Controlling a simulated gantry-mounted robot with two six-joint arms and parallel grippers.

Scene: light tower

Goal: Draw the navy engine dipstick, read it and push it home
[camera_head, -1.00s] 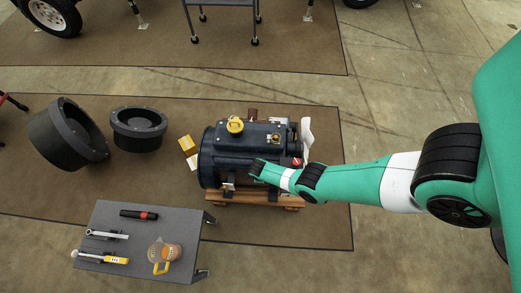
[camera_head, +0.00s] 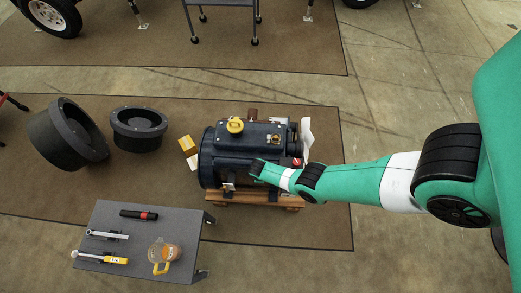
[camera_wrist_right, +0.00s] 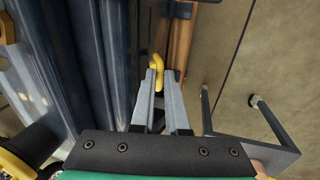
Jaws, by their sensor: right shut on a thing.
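The navy engine (camera_head: 220,150) sits on a wooden pallet (camera_head: 290,200) in the head view; its navy side fills the left of the right wrist view (camera_wrist_right: 85,60). The dipstick's yellow looped handle (camera_wrist_right: 157,62) shows at my right fingertips in the wrist view. My right gripper (camera_wrist_right: 159,78) is shut on this handle, close beside the engine's side. The dipstick's shaft is hidden, so I cannot tell how deep it sits. In the head view my right arm reaches in from the right and covers the handle. My left gripper is in neither view.
A grey low table (camera_head: 140,225) holds tools and a jug with orange contents (camera_head: 164,252).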

